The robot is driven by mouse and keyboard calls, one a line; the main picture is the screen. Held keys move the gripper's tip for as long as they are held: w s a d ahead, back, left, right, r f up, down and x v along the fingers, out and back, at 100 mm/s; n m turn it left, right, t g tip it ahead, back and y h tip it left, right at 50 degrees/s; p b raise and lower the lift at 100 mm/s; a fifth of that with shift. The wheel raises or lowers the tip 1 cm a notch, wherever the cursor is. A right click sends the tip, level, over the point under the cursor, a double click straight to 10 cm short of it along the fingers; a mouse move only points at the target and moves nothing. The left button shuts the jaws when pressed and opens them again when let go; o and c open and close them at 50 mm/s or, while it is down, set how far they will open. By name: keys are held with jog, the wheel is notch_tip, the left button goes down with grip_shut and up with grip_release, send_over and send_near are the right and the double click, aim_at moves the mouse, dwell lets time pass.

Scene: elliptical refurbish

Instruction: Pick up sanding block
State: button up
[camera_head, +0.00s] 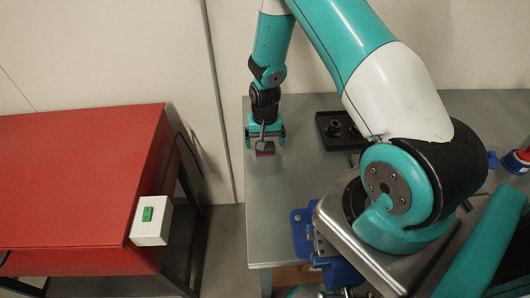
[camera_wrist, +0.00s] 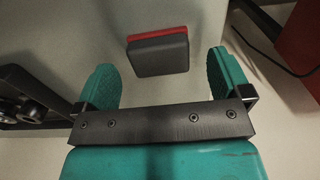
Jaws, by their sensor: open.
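The sanding block (camera_wrist: 158,55) is a small dark grey block with a red layer along one side. In the wrist view it lies on the table just beyond and between the two teal fingers of my gripper (camera_wrist: 165,78). The fingers are spread apart, and a gap shows on each side of the block. In the head view my gripper (camera_head: 264,138) points down over the left part of the grey table, and the block (camera_head: 265,149) shows at its fingers. I cannot tell from the head view how high the fingers are above the table.
A black tray (camera_head: 327,142) with dark round parts stands right of my gripper on the grey table (camera_head: 262,215). A red cabinet (camera_head: 80,180) with a green-buttoned white box (camera_head: 150,222) stands left, across a gap. A blue clamp (camera_head: 303,238) is at the front. A wall is behind.

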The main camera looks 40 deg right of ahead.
notch_tip(320, 180, down, 3)
jog(key=shift+r+b, duration=0.2)
jog(key=shift+b, duration=0.25)
jog(key=shift+r, duration=0.1)
jog(key=c, duration=1.1)
jog(key=shift+r, duration=0.1)
notch_tip(320, 180, up, 20)
jog(key=p, duration=1.4)
